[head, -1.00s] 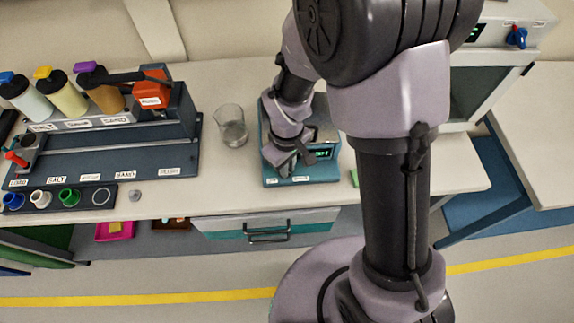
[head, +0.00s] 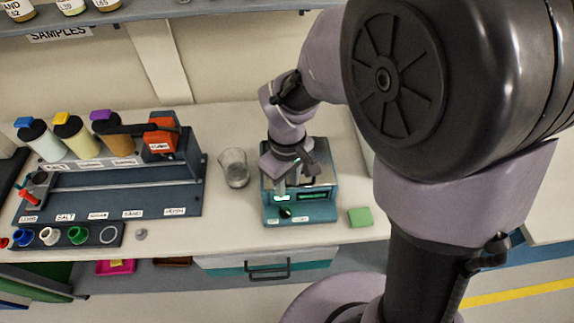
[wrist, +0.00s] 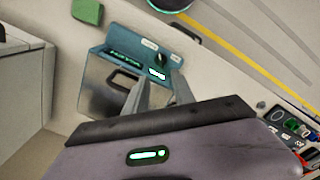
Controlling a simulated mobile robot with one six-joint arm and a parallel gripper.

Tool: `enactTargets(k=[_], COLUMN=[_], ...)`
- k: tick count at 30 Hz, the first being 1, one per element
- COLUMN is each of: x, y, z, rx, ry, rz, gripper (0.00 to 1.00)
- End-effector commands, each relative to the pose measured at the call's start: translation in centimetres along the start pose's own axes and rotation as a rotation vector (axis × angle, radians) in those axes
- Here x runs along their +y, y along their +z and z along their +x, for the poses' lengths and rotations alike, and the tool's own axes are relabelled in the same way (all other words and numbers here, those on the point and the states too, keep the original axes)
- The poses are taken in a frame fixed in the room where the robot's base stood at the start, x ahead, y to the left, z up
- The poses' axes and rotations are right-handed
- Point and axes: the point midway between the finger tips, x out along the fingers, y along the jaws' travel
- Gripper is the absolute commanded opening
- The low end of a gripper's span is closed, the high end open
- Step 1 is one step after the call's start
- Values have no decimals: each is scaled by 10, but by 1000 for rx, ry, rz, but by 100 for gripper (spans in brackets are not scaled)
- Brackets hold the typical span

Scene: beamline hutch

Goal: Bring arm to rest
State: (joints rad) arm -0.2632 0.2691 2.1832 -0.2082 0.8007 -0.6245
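My arm reaches over the bench from the right side of the head view. My gripper (head: 292,186) points down over a teal balance (head: 300,213) with a green-lit display. In the wrist view, the two fingers (wrist: 160,88) stand apart in front of the balance (wrist: 128,62), with nothing seen between them. Whether the fingertips touch the balance cannot be told.
A glass beaker (head: 235,168) stands left of the balance, and a green block (head: 360,217) lies to its right. Farther left is a rack (head: 120,188) with several capped bottles. A drawer (head: 265,267) is below the bench edge.

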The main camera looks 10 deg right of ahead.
Motion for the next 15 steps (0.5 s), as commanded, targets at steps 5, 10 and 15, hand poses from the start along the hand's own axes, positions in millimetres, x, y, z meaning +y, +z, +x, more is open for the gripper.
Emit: enactTargets(k=[5,10,15], x=[0,0,0], y=[0,0,0], z=[-34,-39,-39], rx=[2,0,0], ry=[1,0,0], rz=[-1,-1,-1], gripper=[31,31,31])
